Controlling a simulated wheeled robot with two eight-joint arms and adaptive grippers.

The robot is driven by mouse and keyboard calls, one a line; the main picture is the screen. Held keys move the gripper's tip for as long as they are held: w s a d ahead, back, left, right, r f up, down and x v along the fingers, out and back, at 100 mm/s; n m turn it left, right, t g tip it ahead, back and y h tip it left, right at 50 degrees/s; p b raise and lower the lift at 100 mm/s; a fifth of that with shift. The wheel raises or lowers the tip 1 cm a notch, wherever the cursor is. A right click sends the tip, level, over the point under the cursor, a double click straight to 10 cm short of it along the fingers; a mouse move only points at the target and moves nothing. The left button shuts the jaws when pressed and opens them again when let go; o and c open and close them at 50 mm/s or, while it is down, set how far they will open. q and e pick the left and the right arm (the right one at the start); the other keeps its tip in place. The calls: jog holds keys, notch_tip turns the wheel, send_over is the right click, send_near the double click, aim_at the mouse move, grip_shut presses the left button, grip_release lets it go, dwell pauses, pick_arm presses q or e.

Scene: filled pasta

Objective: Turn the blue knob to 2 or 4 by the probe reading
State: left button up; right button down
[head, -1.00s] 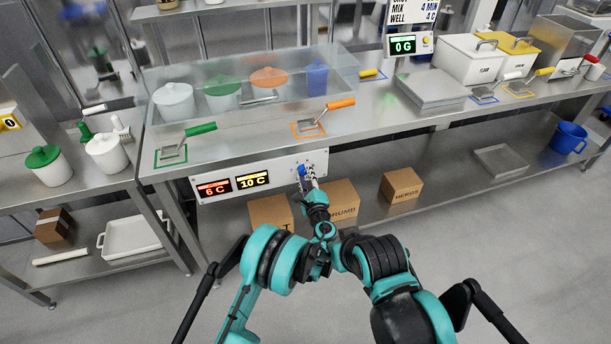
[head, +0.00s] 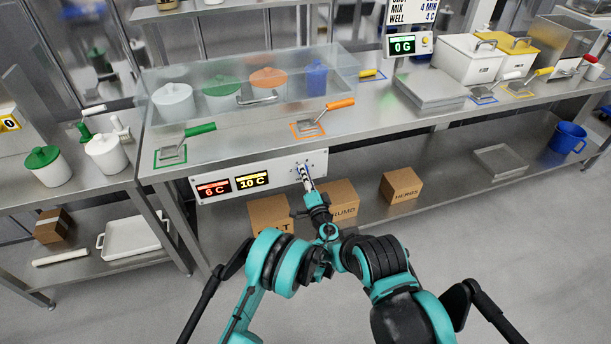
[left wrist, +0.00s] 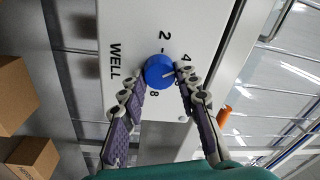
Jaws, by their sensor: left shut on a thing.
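The blue knob (left wrist: 160,72) sits on the white panel (left wrist: 118,25), whose printed marks 2, 4, 8 and the word WELL show in the left wrist view. Its white pointer line lies toward the right, near the 4. My left gripper (left wrist: 163,85) is shut on the knob, one finger on each side. In the head view my left gripper (head: 305,178) is at the panel's right end and mostly hides the knob. My right gripper is not in view.
The steel counter (head: 250,143) overhangs the panel. Cardboard boxes (head: 401,186) stand on the shelf below. Scoops with green (head: 201,129) and orange (head: 341,104) handles lie on the counter.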

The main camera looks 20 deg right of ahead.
pick_arm(q)
jog(key=n+y, duration=0.1)
jog(key=n, duration=1.1)
dwell(0.5)
jog(key=o, duration=1.2)
jog(key=shift+c, duration=0.2)
